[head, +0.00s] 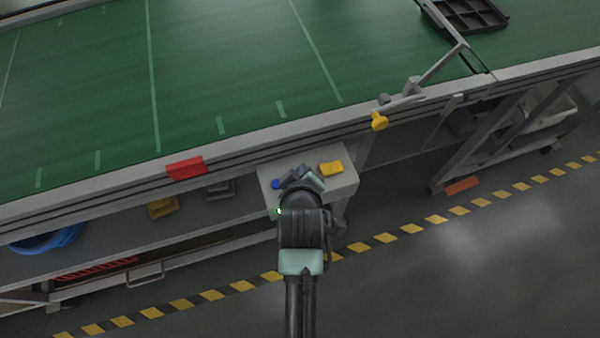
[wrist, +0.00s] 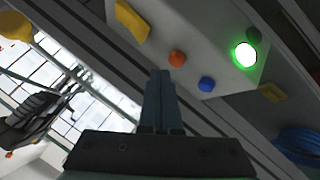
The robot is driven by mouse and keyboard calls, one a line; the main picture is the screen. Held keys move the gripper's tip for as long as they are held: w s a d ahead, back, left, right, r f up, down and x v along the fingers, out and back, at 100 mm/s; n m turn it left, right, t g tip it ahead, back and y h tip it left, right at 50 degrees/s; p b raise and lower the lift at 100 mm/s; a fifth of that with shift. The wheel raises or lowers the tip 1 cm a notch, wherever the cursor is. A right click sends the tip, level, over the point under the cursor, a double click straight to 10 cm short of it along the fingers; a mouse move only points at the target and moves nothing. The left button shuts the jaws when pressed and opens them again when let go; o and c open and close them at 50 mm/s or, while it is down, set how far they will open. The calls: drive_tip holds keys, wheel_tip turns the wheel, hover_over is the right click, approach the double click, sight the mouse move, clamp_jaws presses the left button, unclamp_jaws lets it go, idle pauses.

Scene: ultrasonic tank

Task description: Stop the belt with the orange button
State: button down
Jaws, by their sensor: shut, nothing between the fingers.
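The orange button (wrist: 177,58) is a small round knob on a pale control box (wrist: 228,18) in the wrist view. A blue button (wrist: 207,84) and a glowing green light (wrist: 245,55) sit on the same face. My gripper (wrist: 161,75) is shut and empty, its tips appearing just beside and below the orange button; whether they touch it I cannot tell. In the head view my gripper (head: 309,178) is over the control box (head: 345,182), beside the blue button (head: 275,184), and hides the orange button. The green belt (head: 220,70) lies behind; its motion cannot be told.
A red block (head: 186,168) and a yellow knob (head: 379,121) are on the belt's rail. A black tray (head: 470,14) is at the far right. Open floor (head: 450,270) lies in front.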

drive_tip(key=shift+f, duration=0.1)
idle(0.7)
drive_tip(key=shift+f, duration=0.4)
drive_tip(key=shift+f+b, duration=0.35)
drive_tip(key=shift+f, duration=0.1)
idle(0.8)
drive_tip(key=shift+r, duration=0.15)
drive_tip(key=shift+r+p, duration=0.75)
drive_tip(key=shift+p, duration=0.2)
wheel_tip(320, 180, up, 5)
drive_tip(key=p, duration=0.5)
idle(0.4)
